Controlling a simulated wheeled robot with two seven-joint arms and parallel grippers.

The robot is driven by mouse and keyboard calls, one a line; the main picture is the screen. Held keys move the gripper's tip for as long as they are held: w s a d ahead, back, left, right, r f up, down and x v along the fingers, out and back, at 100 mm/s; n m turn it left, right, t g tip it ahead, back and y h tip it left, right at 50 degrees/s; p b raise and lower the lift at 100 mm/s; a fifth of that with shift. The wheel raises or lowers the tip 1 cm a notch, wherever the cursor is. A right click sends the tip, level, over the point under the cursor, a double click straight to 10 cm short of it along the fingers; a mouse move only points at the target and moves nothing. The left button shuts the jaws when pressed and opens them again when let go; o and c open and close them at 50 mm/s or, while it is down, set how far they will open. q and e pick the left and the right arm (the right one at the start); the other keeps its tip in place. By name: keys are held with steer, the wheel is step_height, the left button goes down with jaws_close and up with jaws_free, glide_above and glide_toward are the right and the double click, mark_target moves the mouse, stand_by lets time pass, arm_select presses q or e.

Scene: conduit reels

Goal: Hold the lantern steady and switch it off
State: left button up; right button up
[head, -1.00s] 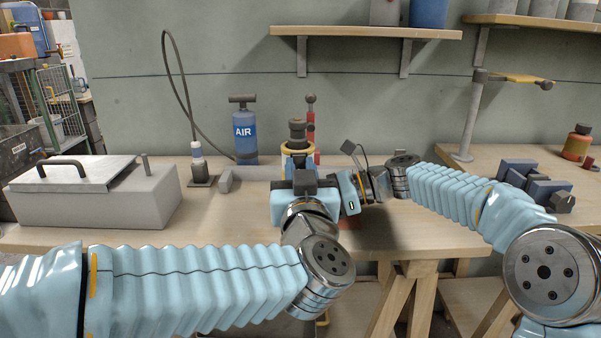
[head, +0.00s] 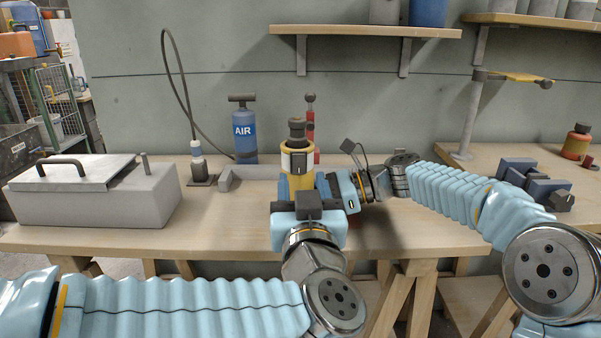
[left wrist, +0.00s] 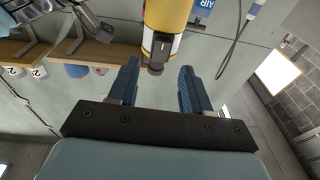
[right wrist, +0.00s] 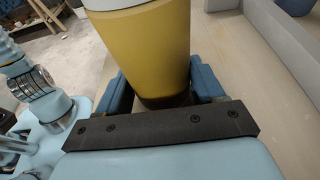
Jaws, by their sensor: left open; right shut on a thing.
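The lantern (head: 298,160) stands upright over the bench, yellow with a dark cap and a pale band. In the left wrist view its yellow body (left wrist: 166,16) shows with a pale band, a small dark piece (left wrist: 162,45) on it and a dark knob at the end. My right gripper (right wrist: 160,85) is shut on the lantern's lower body, with a finger on each side. My left gripper (left wrist: 160,78) is open and empty. It is on the near side of the lantern, apart from it, and partly hides its base in the head view.
A grey metal box (head: 95,195) with a handled lid is at the left. A blue AIR cylinder (head: 244,135) and a hose stand behind. A blue vise-like tool (head: 535,185) and a red-orange bottle (head: 576,143) are at the right. Bare bench lies left of the lantern.

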arm_select(q)
steer(key=s+f, duration=0.1)
steer(key=s, duration=0.6)
steer(key=shift+d, duration=0.15)
steer(key=shift+s, duration=0.1)
arm_select(e)
steer(key=o, duration=0.9)
steer(key=shift+c, duration=0.2)
